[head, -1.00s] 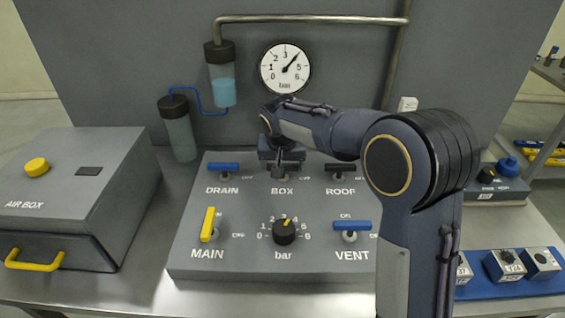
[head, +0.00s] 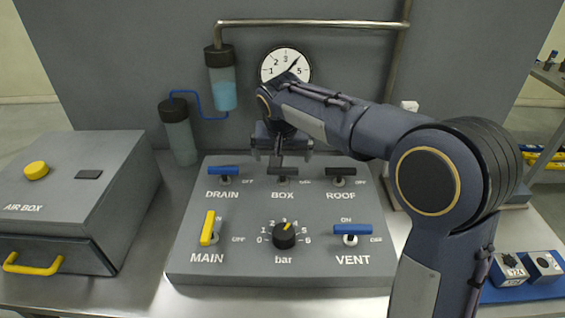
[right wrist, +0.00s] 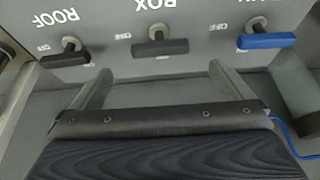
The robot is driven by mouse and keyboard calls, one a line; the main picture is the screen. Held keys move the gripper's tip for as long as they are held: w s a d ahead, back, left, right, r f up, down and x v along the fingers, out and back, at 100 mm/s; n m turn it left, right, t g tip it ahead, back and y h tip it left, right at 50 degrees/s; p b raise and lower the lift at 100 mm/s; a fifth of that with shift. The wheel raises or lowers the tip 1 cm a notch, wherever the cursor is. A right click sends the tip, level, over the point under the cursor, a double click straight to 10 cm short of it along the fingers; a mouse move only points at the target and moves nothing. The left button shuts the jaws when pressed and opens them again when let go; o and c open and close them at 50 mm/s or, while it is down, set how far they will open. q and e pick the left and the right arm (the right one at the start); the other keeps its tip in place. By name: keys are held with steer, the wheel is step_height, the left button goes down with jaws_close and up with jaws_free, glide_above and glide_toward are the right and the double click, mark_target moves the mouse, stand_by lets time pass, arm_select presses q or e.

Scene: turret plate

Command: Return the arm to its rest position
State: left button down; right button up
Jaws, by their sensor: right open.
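My right gripper (head: 282,152) hangs above the back edge of the turret plate (head: 330,276), behind the BOX lever (head: 287,171). It is open and empty. In the right wrist view its two fingers stand wide apart (right wrist: 163,82), and the black BOX lever (right wrist: 160,47) lies beyond them, apart from them. My right arm reaches in from the right and covers part of the gauge (head: 285,66). My left gripper is not in view.
The plate also carries the blue DRAIN (head: 222,171), black ROOF (head: 341,171), yellow MAIN (head: 208,227) and blue VENT (head: 352,229) levers and a black bar knob (head: 284,236). The air box (head: 75,190) stands left. Pipes and cylinders (head: 220,78) are behind.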

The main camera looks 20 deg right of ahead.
steer(key=shift+s+r, duration=0.25)
steer(key=shift+r, duration=0.4)
steer(key=s+d+y, duration=0.3)
steer(key=s+d, duration=0.4)
steer(key=s, duration=0.6)
steer(key=s+a+f+n+y, duration=0.1)
steer(key=s+f, duration=0.2)
steer(key=s, duration=0.6)
steer(key=s+a+f+t+y, duration=0.1)
steer(key=s+f, duration=0.2)
steer(key=s, duration=0.7)
steer(key=shift+a+f+n, duration=0.2)
steer(key=shift+f+n, duration=0.2)
